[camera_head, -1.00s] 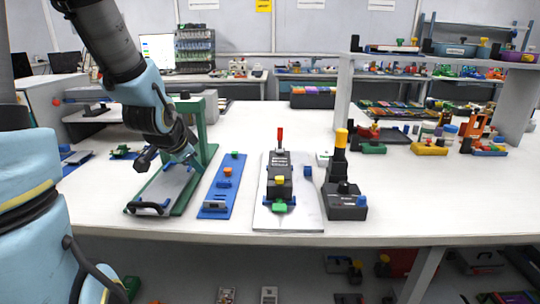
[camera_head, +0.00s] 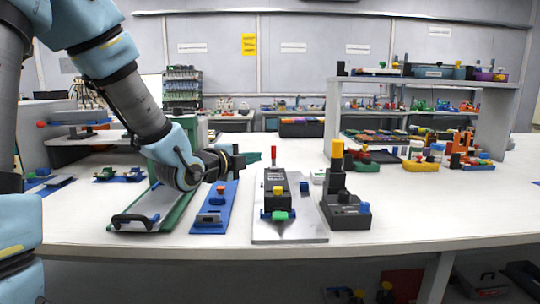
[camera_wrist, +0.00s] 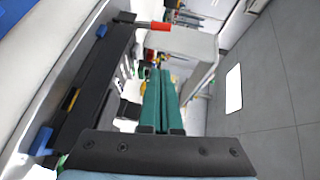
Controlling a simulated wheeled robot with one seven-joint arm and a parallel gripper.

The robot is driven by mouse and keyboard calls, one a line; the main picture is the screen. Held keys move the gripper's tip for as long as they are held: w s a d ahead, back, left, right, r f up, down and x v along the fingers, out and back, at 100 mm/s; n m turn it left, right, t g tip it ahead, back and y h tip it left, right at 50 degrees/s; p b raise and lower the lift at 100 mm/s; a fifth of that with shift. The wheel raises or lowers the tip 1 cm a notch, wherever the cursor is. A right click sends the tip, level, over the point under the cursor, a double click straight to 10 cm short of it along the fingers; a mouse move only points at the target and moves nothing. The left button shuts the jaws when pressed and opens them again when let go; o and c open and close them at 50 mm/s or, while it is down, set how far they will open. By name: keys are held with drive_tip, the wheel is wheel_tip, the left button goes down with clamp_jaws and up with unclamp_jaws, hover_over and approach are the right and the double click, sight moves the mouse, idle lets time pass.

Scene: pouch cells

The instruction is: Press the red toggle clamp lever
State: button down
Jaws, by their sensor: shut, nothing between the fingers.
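My gripper (camera_head: 257,157), with green fingers, is shut and empty. It points right, just left of the lever and near its height in the head view. In the wrist view the red lever (camera_wrist: 160,26) lies beyond the shut fingertips (camera_wrist: 158,72), with a visible gap. The exact depth between lever and fingertips is hard to tell.
A blue plate (camera_head: 215,210) and a green-framed press (camera_head: 160,205) lie left of the clamp. A black block with a yellow-topped post (camera_head: 337,150) stands close on its right. A grey shelf (camera_head: 333,120) is behind. The front table is clear at right.

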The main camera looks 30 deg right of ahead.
sight(274, 157)
drive_tip(key=x, duration=1)
drive_tip(key=shift+d+p, duration=0.1)
drive_tip(key=shift+p, duration=0.25)
drive_tip(key=shift+w+d+f, duration=0.1)
drive_tip(key=shift+w+f, duration=0.1)
drive_tip(key=shift+w, duration=1)
drive_tip(key=shift+w+d+f+p, duration=0.15)
drive_tip(key=shift+w+d+p, duration=0.15)
drive_tip(key=shift+w, duration=0.4)
drive_tip(key=shift+w+r+p, duration=0.1)
drive_tip(key=shift+r+p, duration=0.15)
drive_tip(key=shift+p, duration=0.25)
